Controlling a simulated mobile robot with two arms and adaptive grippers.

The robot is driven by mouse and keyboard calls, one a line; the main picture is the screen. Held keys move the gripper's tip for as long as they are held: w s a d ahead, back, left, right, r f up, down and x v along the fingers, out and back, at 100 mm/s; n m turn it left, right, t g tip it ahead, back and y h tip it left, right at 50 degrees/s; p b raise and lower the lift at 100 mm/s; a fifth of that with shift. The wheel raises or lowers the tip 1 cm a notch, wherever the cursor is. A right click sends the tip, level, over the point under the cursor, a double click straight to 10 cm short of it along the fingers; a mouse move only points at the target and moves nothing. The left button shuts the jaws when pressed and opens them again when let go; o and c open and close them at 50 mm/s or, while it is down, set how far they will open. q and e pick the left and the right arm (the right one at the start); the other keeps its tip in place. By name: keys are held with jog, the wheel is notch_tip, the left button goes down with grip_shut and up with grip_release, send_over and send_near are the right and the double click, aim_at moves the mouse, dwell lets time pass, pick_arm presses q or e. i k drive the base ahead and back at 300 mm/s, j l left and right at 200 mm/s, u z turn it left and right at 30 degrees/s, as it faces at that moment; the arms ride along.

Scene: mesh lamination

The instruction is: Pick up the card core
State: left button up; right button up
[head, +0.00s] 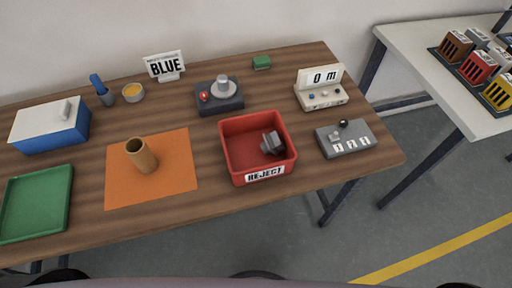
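The card core, a short tan cardboard tube (141,156), stands on the orange mat (181,182) left of the table's middle. It looks upright, with its dark open end facing up. Nothing touches it except the mat. Neither of my grippers shows in the head view.
On the wooden table, a green tray (38,203) and blue box (50,127) stand left. A red REJECT bin (233,159) holding a grey part stands right of the mat. Behind are a BLUE sign (165,66) and dark device (219,99). Grey control box (345,139) stands right.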

aim_at(137, 149)
jog(key=u, duration=1.2)
